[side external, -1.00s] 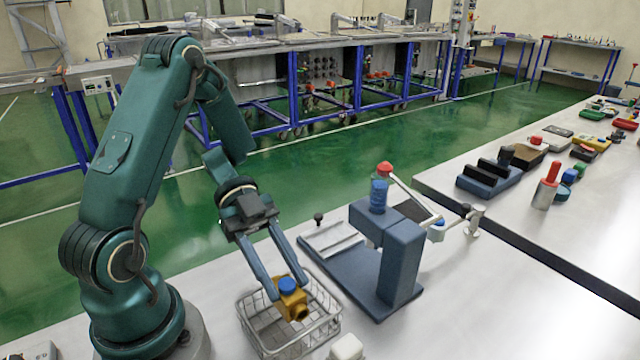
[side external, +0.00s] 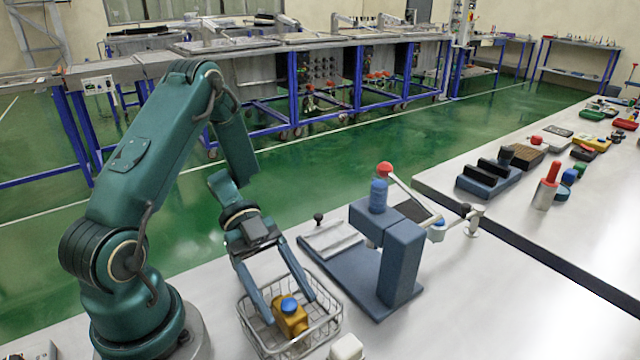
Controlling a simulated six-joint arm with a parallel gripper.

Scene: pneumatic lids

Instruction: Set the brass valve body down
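The brass valve body (side external: 291,322), a yellow-gold block with a blue cap on top, sits low inside the wire basket (side external: 336,322), looking slightly tilted. My gripper (side external: 290,309) reaches down into the basket with one finger on each side of the valve body. The fingers are spread wider than the valve body, and a gap shows at the right finger. Whether the left finger still touches it I cannot tell. The valve body's underside is hidden.
A blue press-like fixture (side external: 400,262) with a red-knobbed lever (side external: 385,169) stands just right of the basket. A small white block (side external: 346,347) lies at the basket's front right. Bare table lies farther right. A second table holds several parts, including a red-topped cylinder (side external: 547,188).

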